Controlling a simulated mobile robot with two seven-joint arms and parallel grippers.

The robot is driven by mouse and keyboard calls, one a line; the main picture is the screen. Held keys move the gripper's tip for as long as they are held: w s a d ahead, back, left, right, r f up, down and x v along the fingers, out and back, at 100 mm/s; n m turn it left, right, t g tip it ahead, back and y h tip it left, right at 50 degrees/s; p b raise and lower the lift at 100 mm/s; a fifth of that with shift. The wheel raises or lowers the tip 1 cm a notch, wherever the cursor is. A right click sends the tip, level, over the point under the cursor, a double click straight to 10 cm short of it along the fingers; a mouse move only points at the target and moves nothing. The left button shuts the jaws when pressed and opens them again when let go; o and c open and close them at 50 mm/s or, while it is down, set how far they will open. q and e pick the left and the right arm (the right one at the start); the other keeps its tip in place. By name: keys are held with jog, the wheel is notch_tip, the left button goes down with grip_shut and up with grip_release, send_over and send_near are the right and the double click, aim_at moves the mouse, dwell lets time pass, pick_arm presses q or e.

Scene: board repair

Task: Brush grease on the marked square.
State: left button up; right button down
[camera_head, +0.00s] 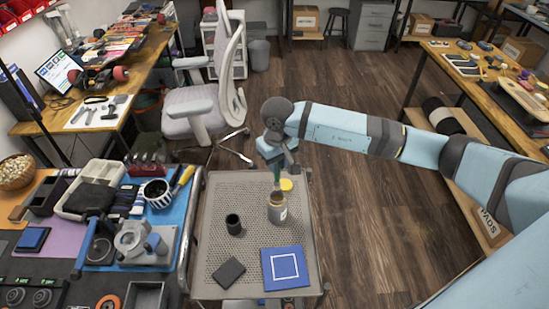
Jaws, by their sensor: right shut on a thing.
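A blue board (268,281) with a white square outline lies flat at the front right of the grey perforated cart top (210,256). An open jar (277,213) with a pale label stands behind the board. My right gripper (278,163) is above the jar, pointing down, shut on a thin brush (277,176) with a green part showing. The brush's lower end is at the jar mouth; whether its tip is inside is hard to tell. A yellow disc, perhaps the lid (286,185), lies behind the jar. My left gripper is out of view.
A small black cup (233,224) and a dark block (229,271) stand on the cart left of the jar and board. A cluttered bench with a blue mat (176,217) adjoins on the left. An office chair (200,107) is behind. Floor is open to the right.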

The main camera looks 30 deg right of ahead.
aim_at(277, 182)
jog(key=shift+f+b, duration=0.65)
jog(key=shift+f, duration=2.15)
jog(key=shift+f+b, duration=0.5)
jog(key=shift+b, duration=0.05)
jog(key=shift+f+b, duration=0.1)
jog(key=shift+b, duration=0.3)
dwell(0.7)
jog(key=shift+r+p, duration=0.8)
jog(key=shift+r, duration=1.7)
jog(key=shift+r+p, duration=0.3)
jog(key=shift+r, duration=0.75)
